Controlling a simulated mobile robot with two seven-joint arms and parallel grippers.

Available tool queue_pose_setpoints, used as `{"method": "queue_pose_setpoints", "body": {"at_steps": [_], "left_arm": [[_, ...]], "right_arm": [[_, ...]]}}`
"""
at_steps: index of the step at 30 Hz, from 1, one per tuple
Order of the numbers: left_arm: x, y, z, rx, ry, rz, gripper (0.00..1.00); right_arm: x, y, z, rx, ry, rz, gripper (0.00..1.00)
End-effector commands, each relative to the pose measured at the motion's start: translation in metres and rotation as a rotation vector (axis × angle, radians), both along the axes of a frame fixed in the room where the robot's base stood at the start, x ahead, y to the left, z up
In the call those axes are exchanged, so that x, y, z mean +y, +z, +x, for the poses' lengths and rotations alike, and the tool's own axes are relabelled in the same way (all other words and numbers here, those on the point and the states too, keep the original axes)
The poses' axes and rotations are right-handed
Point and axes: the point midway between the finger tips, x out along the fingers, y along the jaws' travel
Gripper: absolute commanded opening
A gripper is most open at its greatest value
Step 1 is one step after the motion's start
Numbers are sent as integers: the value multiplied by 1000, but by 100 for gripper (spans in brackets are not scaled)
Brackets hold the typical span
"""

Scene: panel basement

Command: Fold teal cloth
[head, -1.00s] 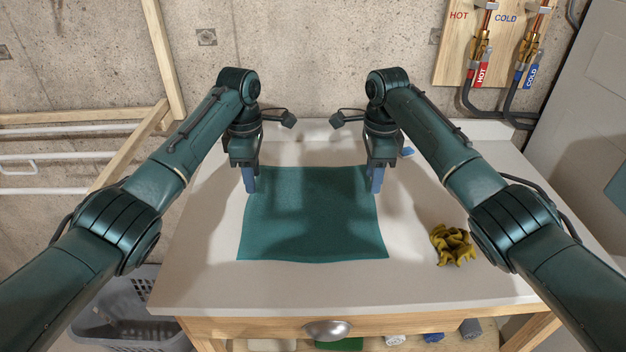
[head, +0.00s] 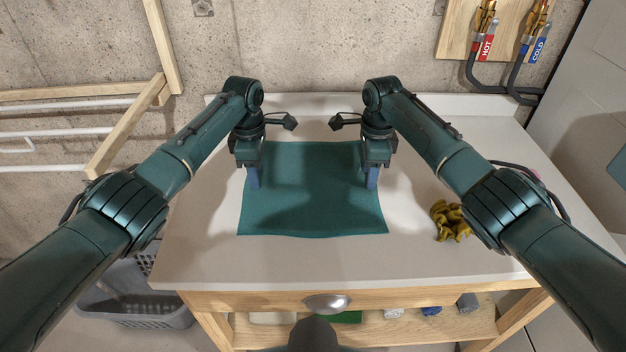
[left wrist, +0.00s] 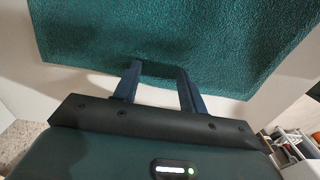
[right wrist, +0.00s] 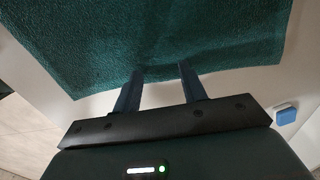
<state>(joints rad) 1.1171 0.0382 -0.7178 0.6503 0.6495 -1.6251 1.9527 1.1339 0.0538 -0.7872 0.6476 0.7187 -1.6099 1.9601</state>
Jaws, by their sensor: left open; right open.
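The teal cloth (head: 312,205) lies spread flat on the white tabletop in the head view, a rough rectangle with slightly wavy edges. My left gripper (head: 254,184) is open at the cloth's left edge, with its blue fingers pointing down. In the left wrist view, its two fingers (left wrist: 158,78) are apart over the cloth's edge, with nothing between them but cloth below. My right gripper (head: 371,184) is open at the cloth's right edge. In the right wrist view, its fingers (right wrist: 160,72) are apart at the cloth's border. Whether the fingertips touch the cloth I cannot tell.
A crumpled mustard cloth (head: 450,221) lies to the right on the white table (head: 300,266). A small blue item (right wrist: 286,115) shows in the right wrist view. A grey basket (head: 135,295) stands on the floor at the left. The table's front strip is clear.

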Motion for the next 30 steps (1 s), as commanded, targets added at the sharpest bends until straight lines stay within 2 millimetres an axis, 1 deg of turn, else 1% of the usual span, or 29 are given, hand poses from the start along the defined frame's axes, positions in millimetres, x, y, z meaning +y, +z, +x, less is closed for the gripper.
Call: {"method": "queue_pose_setpoints", "body": {"at_steps": [4, 8, 10, 30], "left_arm": [[0, 0, 0, 1, 0, 0, 42], [0, -6, 0, 1, 0, 0, 42], [0, -3, 0, 1, 0, 0, 39], [0, -5, -1, 3, 0, 1, 12]], "right_arm": [[0, 0, 0, 0, 0, 0, 42], [0, -6, 0, 0, 0, 0, 42], [0, -4, 0, 0, 0, 0, 39], [-1, -5, -1, 2, -1, -1, 12]]}}
